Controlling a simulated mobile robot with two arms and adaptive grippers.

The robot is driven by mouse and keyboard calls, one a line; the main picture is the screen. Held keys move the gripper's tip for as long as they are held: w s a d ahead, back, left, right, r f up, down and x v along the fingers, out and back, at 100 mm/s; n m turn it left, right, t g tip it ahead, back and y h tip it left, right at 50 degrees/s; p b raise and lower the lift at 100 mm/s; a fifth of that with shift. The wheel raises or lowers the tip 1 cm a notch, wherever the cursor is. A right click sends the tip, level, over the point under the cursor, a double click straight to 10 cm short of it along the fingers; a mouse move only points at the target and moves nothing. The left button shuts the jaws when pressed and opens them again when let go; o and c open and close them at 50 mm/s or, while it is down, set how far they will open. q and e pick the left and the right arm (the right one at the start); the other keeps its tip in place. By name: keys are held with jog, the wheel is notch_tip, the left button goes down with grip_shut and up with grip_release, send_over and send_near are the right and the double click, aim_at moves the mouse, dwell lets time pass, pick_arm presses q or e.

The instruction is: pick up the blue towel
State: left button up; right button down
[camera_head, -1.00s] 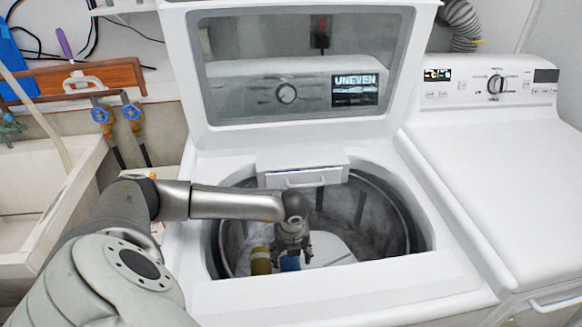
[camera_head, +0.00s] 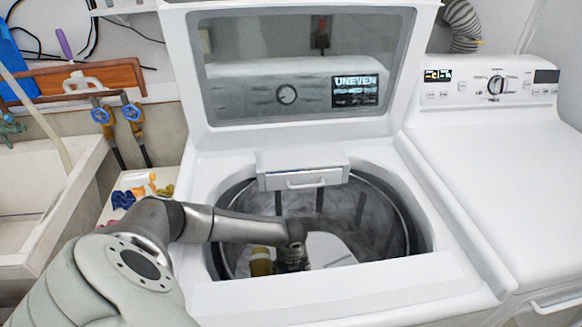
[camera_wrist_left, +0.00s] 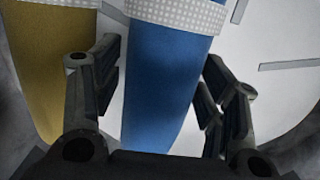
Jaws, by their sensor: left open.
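The blue towel (camera_wrist_left: 160,100) stands rolled or folded, with a pale dotted band at its top edge in the left wrist view. My left gripper (camera_wrist_left: 160,66) is open, with one finger on each side of the towel; the left finger sits between the blue and yellow towels. I cannot tell whether the fingers touch the cloth. In the head view my left gripper (camera_head: 292,262) reaches down into the washer drum and hides the blue towel there. My right gripper is out of view.
A yellow towel (camera_head: 261,262) is in the drum close left of my gripper, also in the wrist view (camera_wrist_left: 42,75). The washer's front rim (camera_head: 350,285) and raised lid (camera_head: 200,70) surround the opening. A dryer (camera_head: 490,170) stands at the right, a sink (camera_head: 30,210) at the left.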

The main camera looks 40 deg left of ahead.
pick_arm(q)
jog(key=shift+f, duration=0.3)
jog(key=shift+c, duration=0.2)
jog(key=shift+r, duration=0.1)
jog(key=c, duration=0.9)
jog(key=shift+r, duration=0.1)
